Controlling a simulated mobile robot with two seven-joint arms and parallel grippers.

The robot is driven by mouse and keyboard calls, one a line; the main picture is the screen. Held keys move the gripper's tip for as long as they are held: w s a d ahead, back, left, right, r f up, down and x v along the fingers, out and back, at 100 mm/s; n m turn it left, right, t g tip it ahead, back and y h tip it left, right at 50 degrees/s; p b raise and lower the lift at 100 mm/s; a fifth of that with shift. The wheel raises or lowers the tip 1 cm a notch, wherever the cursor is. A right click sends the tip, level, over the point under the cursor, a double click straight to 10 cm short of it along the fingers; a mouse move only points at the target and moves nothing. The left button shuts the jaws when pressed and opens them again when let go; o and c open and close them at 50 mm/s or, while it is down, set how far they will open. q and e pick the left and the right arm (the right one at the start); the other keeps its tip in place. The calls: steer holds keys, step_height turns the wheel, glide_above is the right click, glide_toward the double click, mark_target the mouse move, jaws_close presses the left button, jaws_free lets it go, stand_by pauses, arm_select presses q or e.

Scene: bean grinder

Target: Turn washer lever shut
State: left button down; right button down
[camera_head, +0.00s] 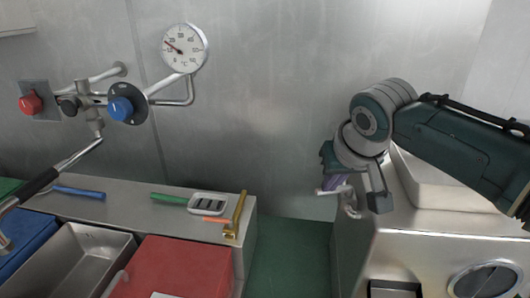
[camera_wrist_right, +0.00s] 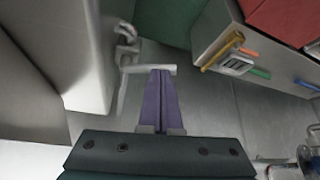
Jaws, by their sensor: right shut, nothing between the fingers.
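The washer lever (camera_head: 350,206) is a pale metal bar on the left side of the steel machine at the right. It also shows in the right wrist view (camera_wrist_right: 148,69), where its bar lies across the picture just beyond the fingertips. My right gripper (camera_head: 334,183) has purple fingers and is beside the lever. In the right wrist view the fingers (camera_wrist_right: 161,76) are together with nothing between them. Their tips overlap the bar in the picture; I cannot tell if they touch it. The gripper partly hides the lever in the head view. My left gripper is not in view.
A steel counter (camera_head: 120,203) at the left carries a soap dish (camera_head: 208,204) and a brass-coloured handle (camera_head: 237,213). A red box (camera_head: 180,268) stands before it. A green floor gap (camera_head: 290,260) separates counter and machine (camera_head: 420,245). A gauge (camera_head: 185,48) and valves are on the wall.

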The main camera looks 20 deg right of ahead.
steer(key=shift+w+m+h, duration=0.4)
steer(key=shift+w+m, duration=0.2)
steer(key=shift+m, duration=0.2)
steer(key=shift+w, duration=0.1)
